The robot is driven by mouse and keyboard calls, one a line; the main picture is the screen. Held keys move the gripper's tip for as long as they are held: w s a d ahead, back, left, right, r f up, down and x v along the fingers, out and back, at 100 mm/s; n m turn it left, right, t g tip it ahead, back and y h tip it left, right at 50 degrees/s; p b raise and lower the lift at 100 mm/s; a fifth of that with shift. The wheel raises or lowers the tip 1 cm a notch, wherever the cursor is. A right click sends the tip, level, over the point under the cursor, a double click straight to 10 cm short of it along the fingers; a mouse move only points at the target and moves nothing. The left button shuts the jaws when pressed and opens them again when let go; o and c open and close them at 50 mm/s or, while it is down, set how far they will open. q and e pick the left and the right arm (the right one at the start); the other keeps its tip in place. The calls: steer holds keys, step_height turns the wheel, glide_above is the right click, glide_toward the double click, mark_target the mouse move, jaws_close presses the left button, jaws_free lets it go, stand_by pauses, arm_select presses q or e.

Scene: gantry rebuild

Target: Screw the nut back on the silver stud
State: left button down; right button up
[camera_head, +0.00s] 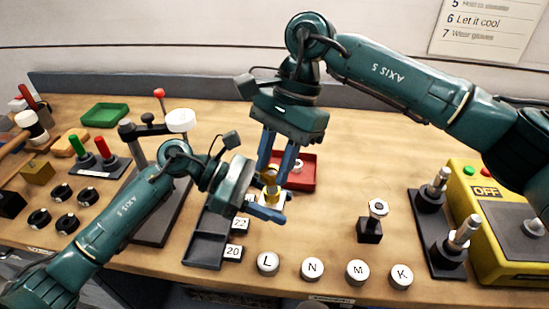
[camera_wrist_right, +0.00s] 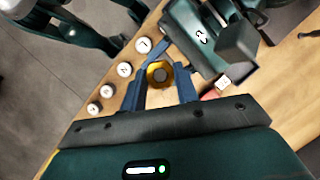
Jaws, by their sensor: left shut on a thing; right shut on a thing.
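In the head view my right gripper (camera_head: 275,172) points down, its blue fingers shut on a brass-coloured nut (camera_head: 270,176). The nut shows in the right wrist view as a gold ring (camera_wrist_right: 158,73) with a grey round centre, between the fingertips (camera_wrist_right: 160,82). My left gripper (camera_head: 268,204) is just below, its blue fingers shut on a small pale silver piece (camera_head: 273,198). The nut is right above this piece. I cannot tell whether the grey centre is the stud or how far the nut is threaded.
A red tray (camera_head: 308,181) lies behind the grippers. Lettered round caps (camera_head: 313,268) line the front edge. A black rack (camera_head: 430,222) with silver posts and a yellow box (camera_head: 505,262) stand at right. A dark tray (camera_head: 204,250) is close to my left gripper.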

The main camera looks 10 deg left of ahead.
steer(key=o, duration=1)
steer(key=shift+c, duration=0.2)
